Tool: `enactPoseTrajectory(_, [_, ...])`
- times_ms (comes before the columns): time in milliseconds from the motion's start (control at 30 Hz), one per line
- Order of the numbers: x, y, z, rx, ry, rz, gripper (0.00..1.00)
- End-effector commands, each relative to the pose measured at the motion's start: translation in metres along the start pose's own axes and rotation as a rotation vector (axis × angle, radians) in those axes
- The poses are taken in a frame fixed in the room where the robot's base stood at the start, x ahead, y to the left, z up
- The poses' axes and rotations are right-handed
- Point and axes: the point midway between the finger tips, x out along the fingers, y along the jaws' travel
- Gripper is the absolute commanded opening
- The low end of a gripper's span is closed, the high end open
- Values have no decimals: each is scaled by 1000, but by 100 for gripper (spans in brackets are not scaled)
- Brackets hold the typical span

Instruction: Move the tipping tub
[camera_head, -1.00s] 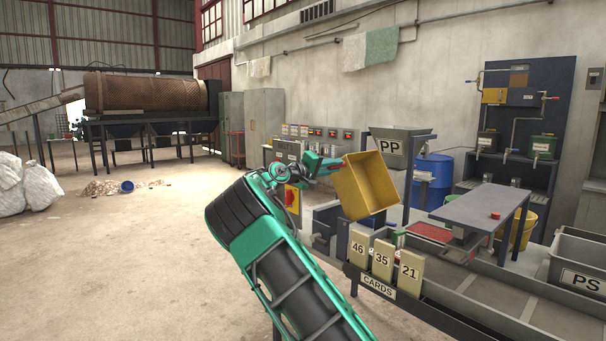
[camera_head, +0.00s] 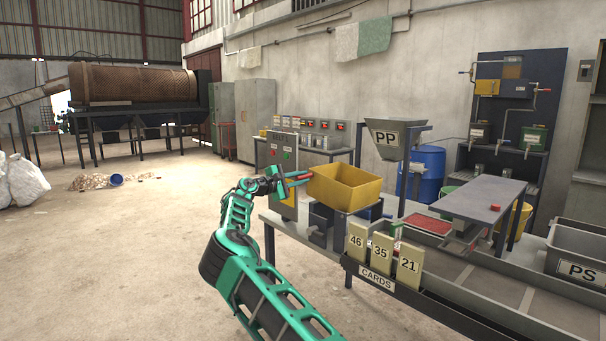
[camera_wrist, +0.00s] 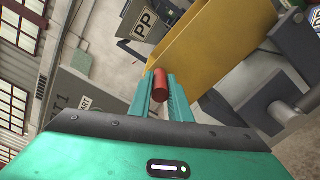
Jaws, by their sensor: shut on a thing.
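The yellow tipping tub (camera_head: 352,198) sits upright, open side up, over a dark mount at the left end of the bench. Its yellow wall (camera_wrist: 202,48) fills the upper middle of the wrist view. My gripper (camera_head: 298,178) is at the tub's left side. In the wrist view my gripper (camera_wrist: 160,92) is shut on a short red handle (camera_wrist: 160,80) beside the tub wall. How the handle joins the tub is hidden. No contents show inside the tub.
A grey hopper marked PP (camera_head: 390,138) stands just right of the tub. A grey control box (camera_head: 283,165) stands close behind my gripper. Yellow number cards (camera_head: 382,250) stand on the bench's front edge. The floor at left is open.

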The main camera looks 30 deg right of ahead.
Motion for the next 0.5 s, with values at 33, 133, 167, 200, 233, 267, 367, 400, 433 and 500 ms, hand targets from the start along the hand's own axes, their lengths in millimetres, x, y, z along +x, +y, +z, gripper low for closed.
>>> enactPoseTrajectory(33, [2, 1, -4, -25, 1, 11, 0])
enactPoseTrajectory(133, [-1, -5, -14, -73, 3, 13, 0])
enactPoseTrajectory(167, [-2, -6, -16, -86, 5, 13, 0])
enactPoseTrajectory(200, [-3, -7, -19, -99, 6, 14, 0])
enactPoseTrajectory(233, [-4, -8, -21, -108, 6, 15, 0])
enactPoseTrajectory(267, [-5, -9, -22, -116, 7, 15, 0])
enactPoseTrajectory(367, [-7, -12, -27, -139, 9, 16, 0])
enactPoseTrajectory(400, [-8, -13, -29, -145, 11, 16, 0])
enactPoseTrajectory(433, [-9, -14, -30, -149, 11, 16, 0])
enactPoseTrajectory(500, [-10, -15, -32, -155, 14, 16, 0])
